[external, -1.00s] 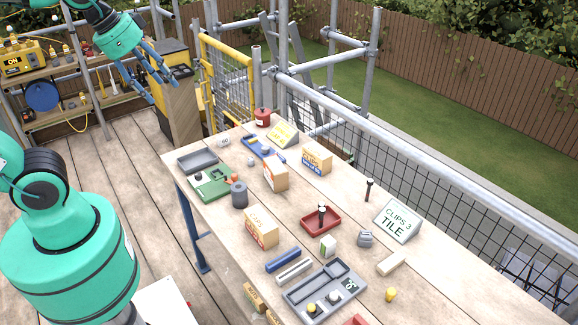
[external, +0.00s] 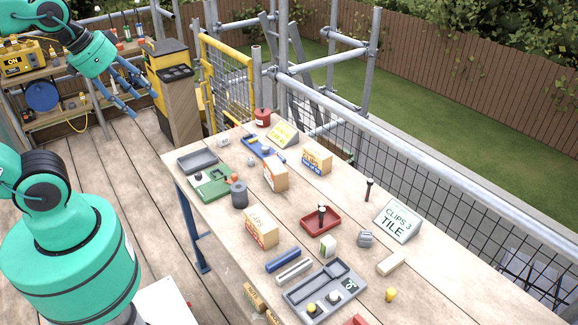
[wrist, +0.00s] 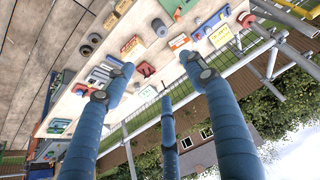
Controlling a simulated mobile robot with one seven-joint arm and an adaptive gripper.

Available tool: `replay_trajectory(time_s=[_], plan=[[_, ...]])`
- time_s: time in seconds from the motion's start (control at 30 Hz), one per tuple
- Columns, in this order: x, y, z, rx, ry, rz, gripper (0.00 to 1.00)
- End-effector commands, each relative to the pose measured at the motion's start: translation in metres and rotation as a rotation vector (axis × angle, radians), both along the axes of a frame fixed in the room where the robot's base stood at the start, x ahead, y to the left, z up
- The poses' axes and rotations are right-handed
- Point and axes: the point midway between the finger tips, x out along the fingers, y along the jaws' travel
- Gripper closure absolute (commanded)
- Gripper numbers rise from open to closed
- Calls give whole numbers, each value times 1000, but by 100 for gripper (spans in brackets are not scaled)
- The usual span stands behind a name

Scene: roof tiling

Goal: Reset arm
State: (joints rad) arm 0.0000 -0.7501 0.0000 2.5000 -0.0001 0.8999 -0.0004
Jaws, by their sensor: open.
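My gripper (external: 127,88) is in the upper left of the external view, up in the air left of the workbench and in front of the black and yellow cabinet. Its blue fingers are spread, with nothing between them. In the wrist view the fingers (wrist: 165,95) stand well apart, with the bench far beyond them. The wooden workbench (external: 330,185) bears several small items, and my gripper touches none of them.
On the bench are a red tray (external: 316,226), a grey tray (external: 297,302), a green board (external: 210,190), cardboard boxes (external: 261,229) and a "CLIPS 3 TILE" sign (external: 398,220). A cabinet (external: 168,68) and a tool shelf (external: 45,112) stand behind. Scaffold rails (external: 430,165) border the bench's right side.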

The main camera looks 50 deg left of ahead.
Motion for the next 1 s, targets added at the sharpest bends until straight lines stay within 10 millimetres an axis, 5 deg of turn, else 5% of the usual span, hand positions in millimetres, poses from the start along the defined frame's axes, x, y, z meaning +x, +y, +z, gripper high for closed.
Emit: replay_trajectory(time_s=[0.4,1.0], plan=[[0,0,-50,0,1,0,45],[0,0,-52,0,0,0,45]])
